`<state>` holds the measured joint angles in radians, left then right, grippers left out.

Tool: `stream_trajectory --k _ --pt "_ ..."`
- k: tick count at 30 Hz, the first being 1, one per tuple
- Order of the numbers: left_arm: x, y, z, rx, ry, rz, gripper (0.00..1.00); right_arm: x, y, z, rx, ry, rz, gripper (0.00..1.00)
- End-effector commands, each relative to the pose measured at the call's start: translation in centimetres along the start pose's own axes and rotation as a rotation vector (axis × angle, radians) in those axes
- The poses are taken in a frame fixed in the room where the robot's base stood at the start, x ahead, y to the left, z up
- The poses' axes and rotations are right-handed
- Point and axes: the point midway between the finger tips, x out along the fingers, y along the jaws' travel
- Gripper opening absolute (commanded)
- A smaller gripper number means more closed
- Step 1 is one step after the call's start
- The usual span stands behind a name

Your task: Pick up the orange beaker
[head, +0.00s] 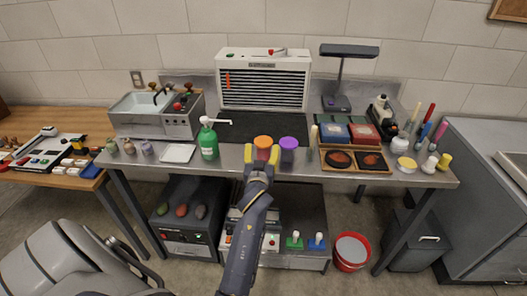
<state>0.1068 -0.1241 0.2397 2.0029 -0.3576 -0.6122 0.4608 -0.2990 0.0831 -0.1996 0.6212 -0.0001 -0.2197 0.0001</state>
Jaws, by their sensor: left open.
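The orange beaker (263,142) stands on the steel bench near its front edge, to the left of a purple beaker (288,144). My left gripper (261,155) is open, with its yellow fingertips pointing at the orange beaker. One fingertip shows at the left of the beaker's lower part and the other at its right. The fingers overlap the beaker in the head view, and I cannot tell whether they touch it. The beaker's lower part is partly hidden by the gripper. My right gripper is not in view.
A green pump bottle (208,143) stands left of the orange beaker. A wooden tray (356,172) with dark dishes lies to the right, and a black mat (255,125) lies behind. A white-fronted slatted unit (264,80) stands at the back. A red bucket (351,252) is on the floor.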

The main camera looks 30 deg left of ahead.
Motion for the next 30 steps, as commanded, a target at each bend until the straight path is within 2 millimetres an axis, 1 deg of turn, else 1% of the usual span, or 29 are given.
stream_trajectory --k 4,9,13,17,24,25,30 --pt "1.3 0.0 0.0 0.001 0.0 0.0 0.65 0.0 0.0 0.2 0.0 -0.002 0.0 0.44" --pt "3.5 0.0 0.0 0.002 0.0 0.0 0.65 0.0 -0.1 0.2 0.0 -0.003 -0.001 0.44" --pt "4.7 0.0 0.0 0.001 0.0 0.0 0.65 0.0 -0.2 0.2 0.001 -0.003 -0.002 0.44" --pt "5.2 0.0 0.0 0.001 0.0 0.0 0.65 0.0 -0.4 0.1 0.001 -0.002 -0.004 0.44" --pt "5.2 0.0 0.0 0.0 0.0 0.0 0.65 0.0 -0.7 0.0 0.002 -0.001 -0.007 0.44" --pt "5.2 0.0 0.0 0.0 0.0 0.0 0.64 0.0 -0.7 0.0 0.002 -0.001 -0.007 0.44" --pt "5.2 0.0 0.0 0.0 0.0 0.0 0.45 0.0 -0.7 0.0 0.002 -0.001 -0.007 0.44"
